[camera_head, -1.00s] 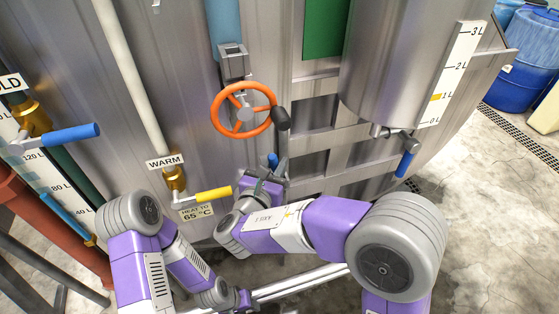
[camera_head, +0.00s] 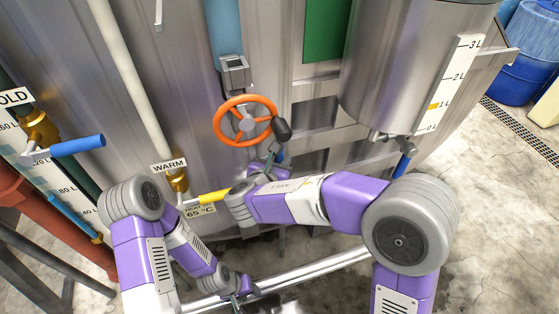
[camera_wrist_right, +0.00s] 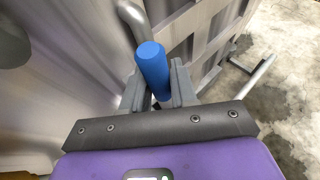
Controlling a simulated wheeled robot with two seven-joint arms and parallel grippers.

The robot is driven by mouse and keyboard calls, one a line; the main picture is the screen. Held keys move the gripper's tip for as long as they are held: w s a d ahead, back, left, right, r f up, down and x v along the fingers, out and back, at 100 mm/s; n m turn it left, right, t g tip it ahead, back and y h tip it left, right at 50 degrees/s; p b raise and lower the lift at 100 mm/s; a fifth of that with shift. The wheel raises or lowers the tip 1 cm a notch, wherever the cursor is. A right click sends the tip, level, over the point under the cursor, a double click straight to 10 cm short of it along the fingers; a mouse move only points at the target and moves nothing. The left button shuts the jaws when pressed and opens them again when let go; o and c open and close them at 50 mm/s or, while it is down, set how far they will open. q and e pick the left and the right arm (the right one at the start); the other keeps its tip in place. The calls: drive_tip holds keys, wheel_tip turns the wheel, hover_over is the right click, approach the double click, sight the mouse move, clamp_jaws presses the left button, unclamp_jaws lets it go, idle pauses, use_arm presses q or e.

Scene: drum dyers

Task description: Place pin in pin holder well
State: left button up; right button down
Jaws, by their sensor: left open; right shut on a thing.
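A blue cylinder (camera_wrist_right: 153,66), apparently the pin or its grip, stands up between the fingers of my right gripper (camera_wrist_right: 158,87) in the right wrist view. That gripper is shut on it. In the head view my right gripper (camera_head: 267,168) is just below the orange wheel, close to the steel front, and a bit of blue (camera_head: 281,156) shows beside it. The pin's lower end is hidden. I cannot make out the pin holder well. My left gripper (camera_head: 243,288) is open and empty, low down by the silver horizontal bar.
An orange handwheel (camera_head: 245,121) with a dark knob is above my right gripper. A yellow-handled warm valve (camera_head: 212,197) is to its left. A steel vessel (camera_head: 400,80) hangs at upper right. A silver bar (camera_head: 310,270) runs low across the front. Bare floor lies at right.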

drive_tip(key=shift+f, duration=0.15)
drive_tip(key=c, duration=0.9)
unclamp_jaws()
